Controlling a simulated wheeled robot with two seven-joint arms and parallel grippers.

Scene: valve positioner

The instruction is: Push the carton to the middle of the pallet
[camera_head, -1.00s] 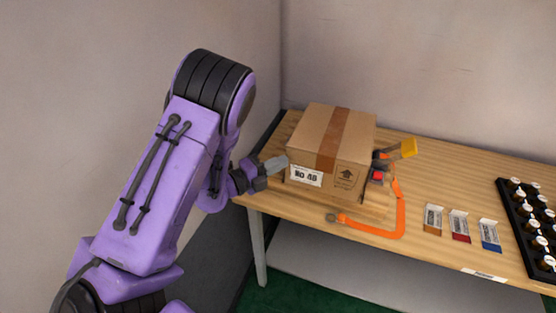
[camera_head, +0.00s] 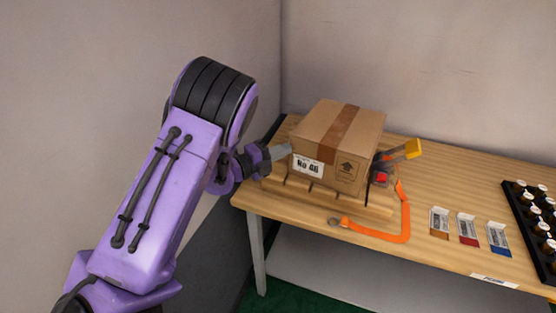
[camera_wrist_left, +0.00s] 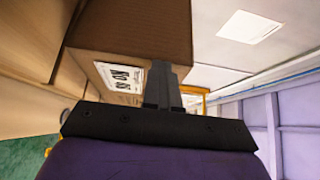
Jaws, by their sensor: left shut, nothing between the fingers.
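The carton (camera_head: 338,143) is a brown box with a darker tape strip and a white "No 46" label. It sits on the wooden pallet (camera_head: 322,199) on the table, close to the clamp on its right; bare pallet shows along its front and left. My left gripper (camera_head: 283,151) is shut and empty, its fingertips at the carton's left side, touching it or very near. In the left wrist view the shut fingers (camera_wrist_left: 161,78) overlap the carton (camera_wrist_left: 135,35) beside its label. My right gripper is not in view.
An orange strap (camera_head: 398,236) lies on the table (camera_head: 455,178). Small cards (camera_head: 468,230) and a black rack of bottles (camera_head: 530,215) are farther right. Walls rise behind and left.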

